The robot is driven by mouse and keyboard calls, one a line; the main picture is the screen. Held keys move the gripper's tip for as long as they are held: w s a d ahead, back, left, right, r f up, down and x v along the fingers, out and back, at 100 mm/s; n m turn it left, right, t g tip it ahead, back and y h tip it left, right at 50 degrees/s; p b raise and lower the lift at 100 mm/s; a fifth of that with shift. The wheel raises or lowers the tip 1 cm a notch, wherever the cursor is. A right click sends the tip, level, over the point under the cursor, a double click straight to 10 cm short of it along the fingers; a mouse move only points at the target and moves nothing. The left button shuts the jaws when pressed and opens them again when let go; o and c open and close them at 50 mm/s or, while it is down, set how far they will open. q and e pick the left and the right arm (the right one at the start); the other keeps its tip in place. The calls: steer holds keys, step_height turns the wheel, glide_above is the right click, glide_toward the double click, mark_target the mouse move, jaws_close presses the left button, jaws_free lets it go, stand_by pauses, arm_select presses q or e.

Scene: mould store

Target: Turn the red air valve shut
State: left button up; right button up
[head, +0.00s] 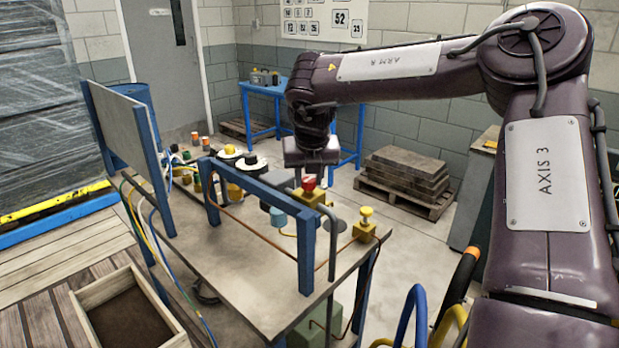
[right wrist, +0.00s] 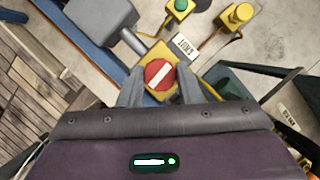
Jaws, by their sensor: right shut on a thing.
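The red air valve (head: 309,183) is a round red knob on a yellow block (head: 318,198) at the bench's right side. In the right wrist view the red knob (right wrist: 159,74) shows a white bar slanting from lower left to upper right. My right gripper (head: 308,175) comes down on it from above. Its two fingers (right wrist: 160,90) stand on either side of the knob, shut on it. The fingertips' contact is partly hidden. My left gripper is not in view.
A blue frame (head: 250,183) with upright posts stands on the bench (head: 220,262) close to the valve. A yellow knob (head: 366,212) sits on another block to the right. Hoses (head: 160,240) hang at the left. A pallet (head: 405,195) lies on the floor behind.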

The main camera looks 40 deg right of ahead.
steer(key=shift+w+m, duration=0.1)
steer(key=shift+m, duration=0.4)
steer(key=o, duration=1)
steer(key=shift+c, duration=0.2)
steer(key=shift+r, duration=0.15)
steer(key=b+v, duration=0.1)
steer(key=v, duration=0.6)
steer(key=shift+a+r, duration=0.15)
steer(key=shift+r, duration=0.15)
steer(key=shift+f, duration=0.1)
